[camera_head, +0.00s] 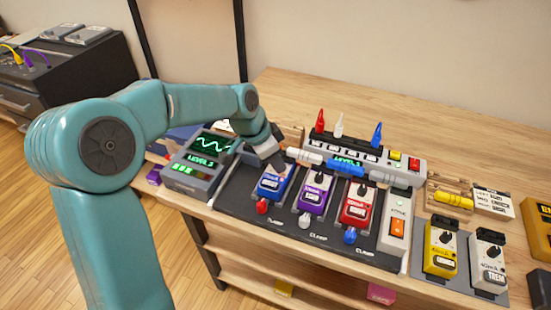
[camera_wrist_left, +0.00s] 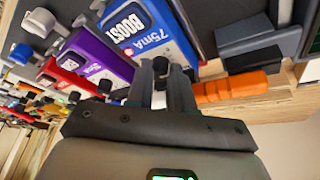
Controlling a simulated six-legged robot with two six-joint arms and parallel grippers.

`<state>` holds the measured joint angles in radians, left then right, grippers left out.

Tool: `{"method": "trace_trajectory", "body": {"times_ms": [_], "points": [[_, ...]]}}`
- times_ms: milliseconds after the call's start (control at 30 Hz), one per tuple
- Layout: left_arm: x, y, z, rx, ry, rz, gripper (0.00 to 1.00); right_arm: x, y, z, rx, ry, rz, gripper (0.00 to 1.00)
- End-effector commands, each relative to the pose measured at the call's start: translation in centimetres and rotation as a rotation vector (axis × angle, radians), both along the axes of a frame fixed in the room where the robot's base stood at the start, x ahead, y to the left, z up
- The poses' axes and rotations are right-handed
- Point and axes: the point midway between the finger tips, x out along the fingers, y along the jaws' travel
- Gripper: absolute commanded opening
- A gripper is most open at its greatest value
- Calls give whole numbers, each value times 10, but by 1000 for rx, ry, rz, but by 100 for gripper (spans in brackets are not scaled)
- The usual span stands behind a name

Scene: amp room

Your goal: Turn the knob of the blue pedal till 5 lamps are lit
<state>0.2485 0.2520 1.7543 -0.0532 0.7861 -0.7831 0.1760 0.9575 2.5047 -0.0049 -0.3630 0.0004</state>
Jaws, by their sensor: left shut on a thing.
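The blue pedal (camera_head: 272,184) stands at the left of the pedal row on the dark board. In the left wrist view its face (camera_wrist_left: 140,28) reads BOOST and 75mA. My left gripper (camera_head: 278,164) reaches down to the pedal's upper end, hiding much of its knob. In the left wrist view the fingers (camera_wrist_left: 170,72) are closed around the black knob (camera_wrist_left: 162,66). The level meter (camera_head: 198,160) left of the board shows a green wave, a level reading and a short row of lit green lamps, too small to count surely. My right gripper is out of view.
A purple pedal (camera_head: 314,193) and a red pedal (camera_head: 357,205) stand close to the right of the blue one. Behind is a power strip (camera_head: 350,155) with coloured plugs. Yellow (camera_head: 440,247) and white (camera_head: 487,260) pedals stand farther right. The back of the table is clear.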

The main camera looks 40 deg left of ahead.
Motion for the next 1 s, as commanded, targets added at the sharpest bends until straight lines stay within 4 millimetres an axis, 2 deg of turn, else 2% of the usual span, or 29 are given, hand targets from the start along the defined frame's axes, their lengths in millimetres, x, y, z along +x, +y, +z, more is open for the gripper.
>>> {"method": "trace_trajectory", "body": {"times_ms": [300,767,800,867,900,1000], "points": [[0,1,0,-1,0,-94,0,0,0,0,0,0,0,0],[0,0,0,-1,1,-109,0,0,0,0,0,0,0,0],[0,0,0,-1,2,-109,25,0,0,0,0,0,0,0],[0,0,0,0,1,-109,44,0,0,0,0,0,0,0],[0,1,0,-1,1,-108,47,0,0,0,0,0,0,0],[1,1,0,1,0,-107,47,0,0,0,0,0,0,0]]}}
